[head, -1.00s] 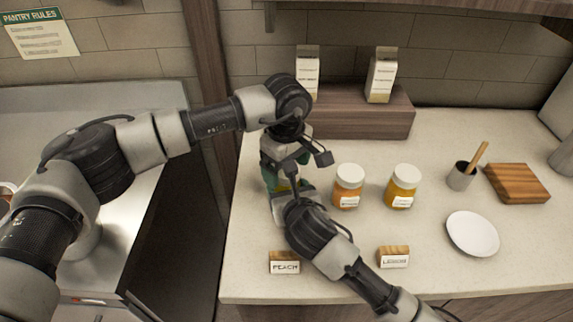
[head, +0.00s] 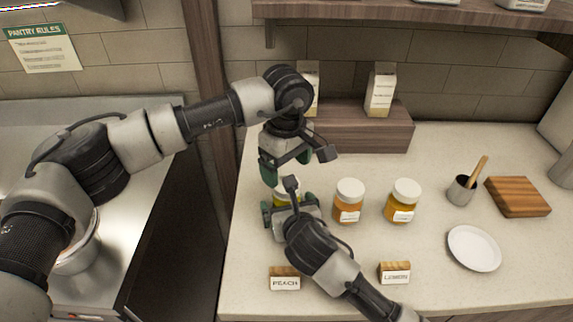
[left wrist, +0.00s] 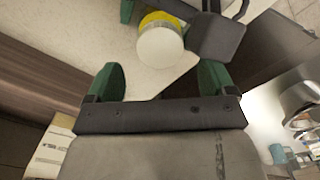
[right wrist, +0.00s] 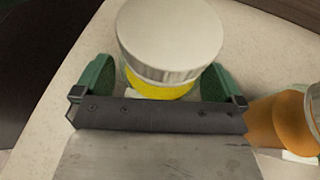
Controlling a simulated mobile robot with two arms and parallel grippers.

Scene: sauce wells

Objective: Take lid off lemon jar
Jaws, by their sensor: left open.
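A jar with yellow contents and a white lid (right wrist: 170,38) stands on the counter at the left; only a bit of its yellow (head: 281,199) shows in the head view. The lid is on the jar. My right gripper (head: 291,208) is low at the jar, with its green fingers on either side of the body, below the lid; firm contact is not clear. My left gripper (head: 284,172) is above and behind the jar, open and empty. The left wrist view shows the white lid (left wrist: 160,48) beyond its fingertips.
Two orange-toned jars with white lids (head: 349,203) (head: 404,202) stand right of my right gripper. Wooden labels PEACH (head: 285,279) and LEMON (head: 395,273) stand in front. A plate (head: 474,249), cup (head: 462,190) and board (head: 517,196) are at right; a wooden riser (head: 370,137) is behind.

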